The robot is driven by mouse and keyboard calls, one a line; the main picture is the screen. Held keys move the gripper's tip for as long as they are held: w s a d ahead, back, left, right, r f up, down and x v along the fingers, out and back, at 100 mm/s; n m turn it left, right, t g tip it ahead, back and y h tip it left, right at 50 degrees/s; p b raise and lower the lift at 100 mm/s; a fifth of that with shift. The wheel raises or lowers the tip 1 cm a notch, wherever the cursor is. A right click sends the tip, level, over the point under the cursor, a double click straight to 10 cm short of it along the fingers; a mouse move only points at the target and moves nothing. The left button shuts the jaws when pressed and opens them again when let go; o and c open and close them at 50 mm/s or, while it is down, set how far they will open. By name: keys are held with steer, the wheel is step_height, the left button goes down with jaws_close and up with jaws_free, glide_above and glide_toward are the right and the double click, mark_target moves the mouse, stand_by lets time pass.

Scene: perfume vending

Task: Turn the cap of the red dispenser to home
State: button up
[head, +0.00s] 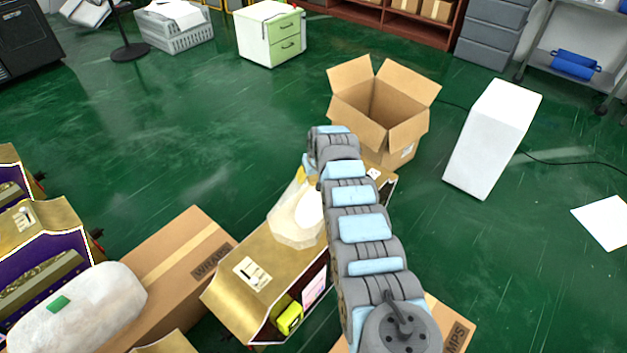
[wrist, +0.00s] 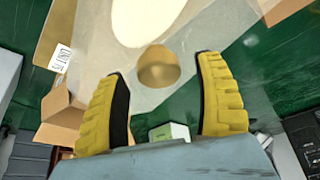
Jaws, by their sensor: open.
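A round gold cap (wrist: 158,67) shows between the fingertips of my gripper (wrist: 163,64) in the wrist view. The two yellow fingers stand well apart, and neither visibly touches the cap. Around and beyond the cap is a pale translucent body (wrist: 195,52) with a cream oval. In the head view, a pale faceted container (head: 284,226) stands on a gold unit (head: 238,287), partly behind my arm.
An open cardboard box (head: 413,122) stands behind the gold unit, and a white block (head: 491,140) is to the right. A long carton (head: 178,262) and more gold units (head: 38,222) are on the left.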

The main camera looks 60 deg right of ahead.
steer(key=shift+d+f+b, duration=0.1)
steer(key=shift+f+b, duration=0.25)
steer(key=shift+f, duration=0.1)
steer(key=shift+w, duration=0.1)
jaws_close()
